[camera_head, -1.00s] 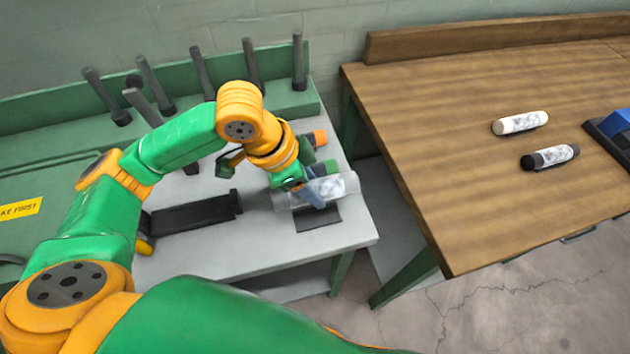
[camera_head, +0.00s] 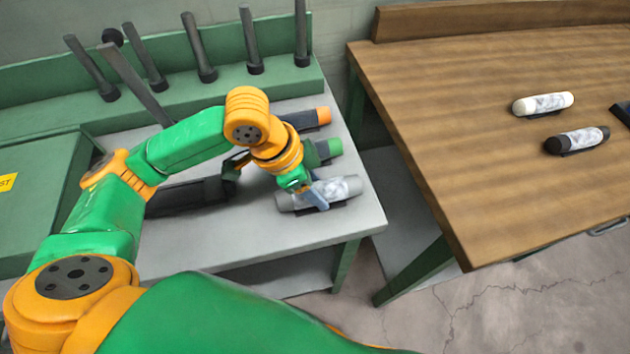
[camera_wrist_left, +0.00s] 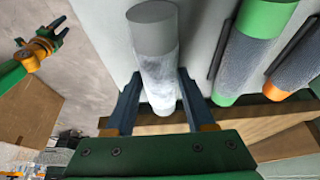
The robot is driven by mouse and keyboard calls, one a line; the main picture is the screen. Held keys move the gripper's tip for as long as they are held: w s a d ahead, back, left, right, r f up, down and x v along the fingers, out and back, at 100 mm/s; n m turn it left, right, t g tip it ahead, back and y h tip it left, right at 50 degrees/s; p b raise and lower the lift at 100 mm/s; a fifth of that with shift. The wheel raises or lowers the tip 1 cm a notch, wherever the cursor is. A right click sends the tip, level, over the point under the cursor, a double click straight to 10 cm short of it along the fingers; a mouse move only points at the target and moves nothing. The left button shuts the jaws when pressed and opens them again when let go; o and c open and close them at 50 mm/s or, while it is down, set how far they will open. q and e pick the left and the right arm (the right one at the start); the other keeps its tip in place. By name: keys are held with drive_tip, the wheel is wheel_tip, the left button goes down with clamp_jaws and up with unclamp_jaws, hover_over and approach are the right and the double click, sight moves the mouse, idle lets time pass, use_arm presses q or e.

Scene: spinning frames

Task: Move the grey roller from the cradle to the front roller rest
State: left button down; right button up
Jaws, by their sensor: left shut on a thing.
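The grey roller (camera_head: 343,188), with grey ends and a pale fluffy middle, lies across the front right of the grey table. My left gripper (camera_head: 318,195) is shut on its middle from above. In the left wrist view the grey roller (camera_wrist_left: 155,50) runs between the two fingers (camera_wrist_left: 158,105). The front roller rest (camera_head: 338,205) is a dark strip almost wholly hidden under the roller; I cannot tell whether the roller touches it. The black cradle (camera_head: 185,197) on the left is empty where I see it. My right gripper (camera_wrist_left: 50,38) shows only in the left wrist view, with its fingers apart.
A green-ended roller (camera_head: 325,151) and an orange-ended roller (camera_head: 310,117) lie just behind. Upright dark posts (camera_head: 200,48) line the green back rail. A wooden table (camera_head: 450,100) on the right holds a white roller (camera_head: 543,104) and a black-ended roller (camera_head: 577,140).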

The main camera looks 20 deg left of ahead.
use_arm(q)
drive_tip(key=shift+f, duration=0.45)
idle(0.6)
drive_tip(key=shift+c, duration=0.9)
unclamp_jaws()
drive_tip(key=p+v, duration=0.1)
drive_tip(key=v, duration=0.6)
drive_tip(key=shift+r, duration=0.1)
